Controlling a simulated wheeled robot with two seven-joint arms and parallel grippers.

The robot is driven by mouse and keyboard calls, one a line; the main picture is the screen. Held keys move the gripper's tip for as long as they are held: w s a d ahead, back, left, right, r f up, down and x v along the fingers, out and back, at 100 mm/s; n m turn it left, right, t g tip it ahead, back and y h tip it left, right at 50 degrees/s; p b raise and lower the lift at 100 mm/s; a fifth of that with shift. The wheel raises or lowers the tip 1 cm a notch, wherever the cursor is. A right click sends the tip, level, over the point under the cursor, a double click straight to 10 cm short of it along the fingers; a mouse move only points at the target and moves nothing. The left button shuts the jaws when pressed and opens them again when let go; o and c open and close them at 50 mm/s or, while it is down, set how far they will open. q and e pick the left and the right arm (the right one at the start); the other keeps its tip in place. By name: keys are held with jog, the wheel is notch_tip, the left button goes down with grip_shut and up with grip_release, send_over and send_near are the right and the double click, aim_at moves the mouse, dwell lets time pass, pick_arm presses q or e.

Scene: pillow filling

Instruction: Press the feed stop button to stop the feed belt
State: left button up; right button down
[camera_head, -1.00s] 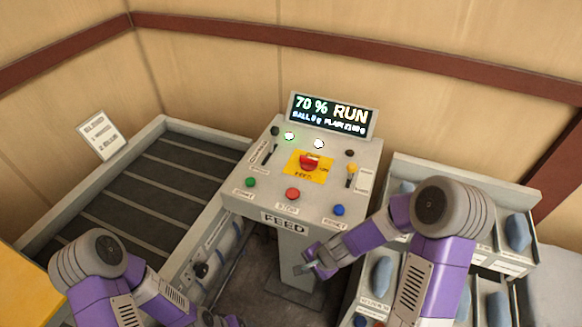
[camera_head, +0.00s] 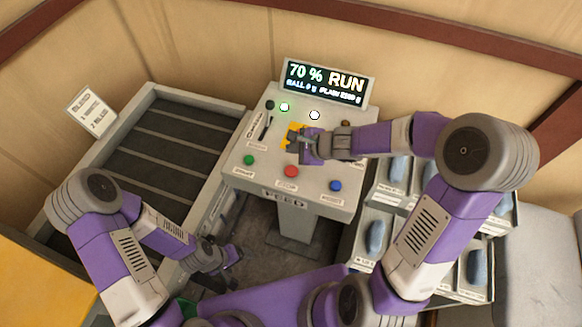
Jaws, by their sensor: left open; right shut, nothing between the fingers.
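The feed console (camera_head: 235,165) stands in the middle, with a lit display (camera_head: 325,82) reading "70 % RUN". The red stop button (camera_head: 291,172) is on the front row of its panel, between a green button (camera_head: 249,160) and a blue button (camera_head: 335,186). My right gripper (camera_head: 296,143) is shut and empty over the panel, above and behind the stop button. It hides most of the yellow plate (camera_head: 294,130) and the red mushroom button there; contact cannot be told. My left gripper (camera_head: 232,262) is open and empty, low to the left of the console. The feed belt (camera_head: 165,150) is at the left.
A rack (camera_head: 350,245) with several compartments holding blue-grey items stands right of the console, under my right arm. A small sign (camera_head: 90,110) stands behind the belt. A yellow surface (camera_head: 40,285) is at the lower left.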

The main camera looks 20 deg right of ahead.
jog(key=shift+f, duration=0.1)
jog(key=b, duration=0.7)
send_over(294, 173)
notch_tip(294, 173, down, 7)
jog(key=shift+f, duration=0.15)
jog(key=shift+w+f+b, duration=0.1)
jog(key=shift+f+b, duration=0.55)
jog(key=shift+b, duration=0.15)
dwell(0.9)
jog(key=shift+f+b, duration=0.4)
jog(key=shift+b, duration=0.1)
jog(key=shift+f+b, duration=0.5)
jog(key=shift+b, duration=0.05)
dwell(0.6)
jog(key=shift+r, duration=0.1)
jog(key=shift+r+p, duration=0.8)
jog(key=shift+r, duration=0.05)
